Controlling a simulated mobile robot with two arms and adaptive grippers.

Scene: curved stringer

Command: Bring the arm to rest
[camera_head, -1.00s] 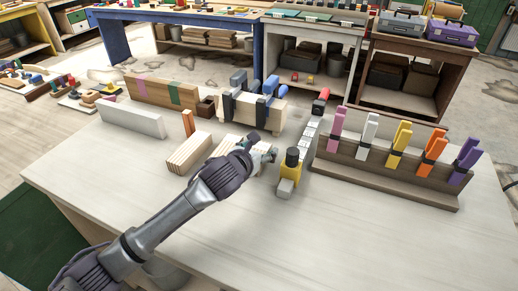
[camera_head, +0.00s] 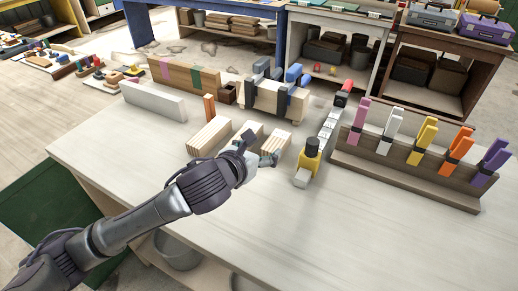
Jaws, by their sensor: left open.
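My left arm comes in from the lower left over the workbench (camera_head: 260,215). My left gripper (camera_head: 262,150) is open and empty, in front of light wooden strip bundles (camera_head: 275,140) on the bench. Whether its fingers touch the bundles I cannot tell. A second strip bundle (camera_head: 209,137) lies to the left of the gripper. A yellow tool with a black knob (camera_head: 309,160) stands to its right. My right gripper does not show.
A rack (camera_head: 400,172) with several coloured clamps stands at the right. A clamped wood block (camera_head: 272,98), a long board (camera_head: 185,80) and a white block (camera_head: 152,101) stand behind. The bench's front is clear. Other tables stand farther back.

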